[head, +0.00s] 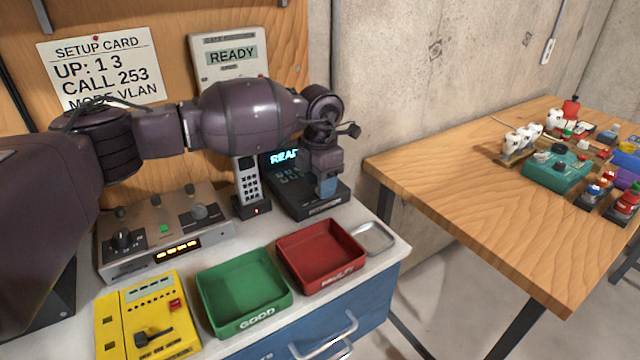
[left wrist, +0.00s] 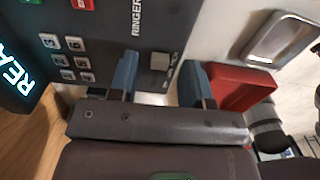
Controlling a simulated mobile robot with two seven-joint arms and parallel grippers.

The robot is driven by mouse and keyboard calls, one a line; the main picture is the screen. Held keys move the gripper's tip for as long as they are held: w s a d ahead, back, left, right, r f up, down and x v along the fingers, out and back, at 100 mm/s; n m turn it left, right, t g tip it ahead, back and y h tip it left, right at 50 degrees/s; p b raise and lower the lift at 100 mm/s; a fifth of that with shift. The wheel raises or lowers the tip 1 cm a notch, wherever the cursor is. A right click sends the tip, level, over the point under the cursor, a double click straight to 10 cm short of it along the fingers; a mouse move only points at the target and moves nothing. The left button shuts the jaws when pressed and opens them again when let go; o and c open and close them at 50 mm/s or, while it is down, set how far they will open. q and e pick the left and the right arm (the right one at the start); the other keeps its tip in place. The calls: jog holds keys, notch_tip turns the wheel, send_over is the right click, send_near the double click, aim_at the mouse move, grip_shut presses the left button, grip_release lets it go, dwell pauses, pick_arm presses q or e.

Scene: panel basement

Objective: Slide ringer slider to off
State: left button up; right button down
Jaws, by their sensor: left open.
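The dark desk phone (head: 296,203) stands at the back right of the counter, its screen lit with "READ" and the rest covered by my arm. In the left wrist view its panel (left wrist: 108,38) carries a "RINGER" label and a small grey slider knob (left wrist: 160,61). Small marks beside the knob are too blurred to read. My left gripper (left wrist: 160,78) is open, its two blue fingers on either side of the knob and apart from it. In the head view the left gripper (head: 326,186) points down over the phone's right part and hides the slider. My right gripper is not in view.
A cordless handset (head: 248,183) stands left of the phone. In front are a red tray (head: 335,279), a green tray (head: 262,318) and a small metal dish (head: 373,238). A grey control box (head: 140,262) and a yellow device (head: 118,330) lie left. A wooden table (head: 455,200) stands right.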

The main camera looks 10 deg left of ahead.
pick_arm(q)
jog(key=shift+f, duration=0.35)
jog(key=shift+c, duration=0.2)
grip_shut()
